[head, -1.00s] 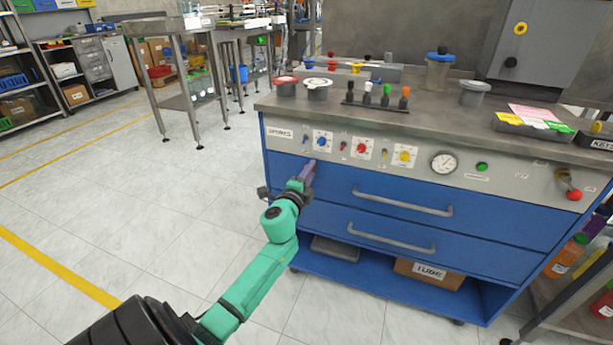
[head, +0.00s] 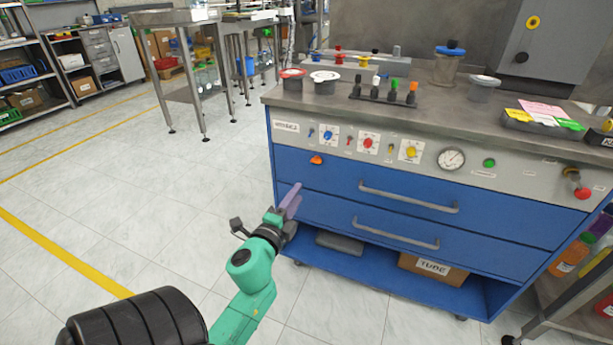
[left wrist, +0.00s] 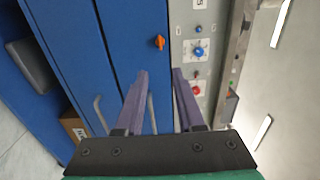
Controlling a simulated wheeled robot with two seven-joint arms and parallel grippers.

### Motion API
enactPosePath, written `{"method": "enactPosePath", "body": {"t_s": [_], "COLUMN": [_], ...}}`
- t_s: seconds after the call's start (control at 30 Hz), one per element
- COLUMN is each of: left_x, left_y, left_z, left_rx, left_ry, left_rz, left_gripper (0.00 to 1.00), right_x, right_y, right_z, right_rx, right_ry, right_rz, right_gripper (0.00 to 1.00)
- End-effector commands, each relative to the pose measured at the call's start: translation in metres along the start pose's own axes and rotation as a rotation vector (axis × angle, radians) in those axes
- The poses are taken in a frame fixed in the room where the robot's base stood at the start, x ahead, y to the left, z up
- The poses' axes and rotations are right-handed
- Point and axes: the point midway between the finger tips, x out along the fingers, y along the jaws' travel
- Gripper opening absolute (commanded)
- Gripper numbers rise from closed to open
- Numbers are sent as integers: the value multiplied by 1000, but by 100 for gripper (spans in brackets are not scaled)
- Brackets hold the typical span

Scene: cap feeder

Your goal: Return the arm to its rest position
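My left gripper (head: 290,200) is in front of the left part of the blue cabinet (head: 330,183), below its control panel (head: 340,140). In the left wrist view, the two purple fingers of the left gripper (left wrist: 160,98) stand apart with nothing between them. An orange knob (head: 316,160) is on the cabinet's blue front, just under the panel. It also shows in the left wrist view (left wrist: 159,42), beyond the fingertips and apart from them. My right gripper is not in view.
Two drawer handles (head: 408,197) stick out of the cabinet front. Cups, a rack of colored pegs (head: 384,97) and a tray stand on the countertop. A cardboard box labelled TUBE (head: 432,268) sits on the bottom shelf. The floor to the left is clear.

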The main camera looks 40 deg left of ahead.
Motion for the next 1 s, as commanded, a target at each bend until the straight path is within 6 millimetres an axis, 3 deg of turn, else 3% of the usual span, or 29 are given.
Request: {"method": "enactPosePath", "body": {"t_s": [0.23, 0.3, 0.37, 0.47, 0.5, 0.6, 0.7, 0.9, 0.97, 1.0], "left_x": [0, 1, 0, -12, -23, -59, -99, -182, -209, -215], "left_y": [0, 9, 31, 101, 133, 202, 249, 305, 315, 306], "left_z": [0, 2, 5, 3, -3, -27, -52, -100, -113, -113], "left_rx": [-3, -53, -168, -451, -557, -745, -852, -935, -938, -934], "left_ry": [-1, -20, -68, -201, -260, -389, -492, -657, -703, -718], "left_rz": [1, 27, 92, 305, 411, 664, 880, 1250, 1357, 1375], "left_gripper": [38, 38, 38, 38, 38, 38, 38, 38, 38, 38], "right_x": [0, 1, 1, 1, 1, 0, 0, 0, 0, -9], "right_y": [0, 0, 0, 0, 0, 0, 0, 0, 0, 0], "right_z": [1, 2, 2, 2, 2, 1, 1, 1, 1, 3], "right_rx": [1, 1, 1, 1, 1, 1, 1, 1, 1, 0], "right_ry": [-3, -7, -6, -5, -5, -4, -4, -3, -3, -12], "right_rz": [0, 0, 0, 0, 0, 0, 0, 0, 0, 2], "right_gripper": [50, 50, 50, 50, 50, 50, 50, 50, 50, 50]}}
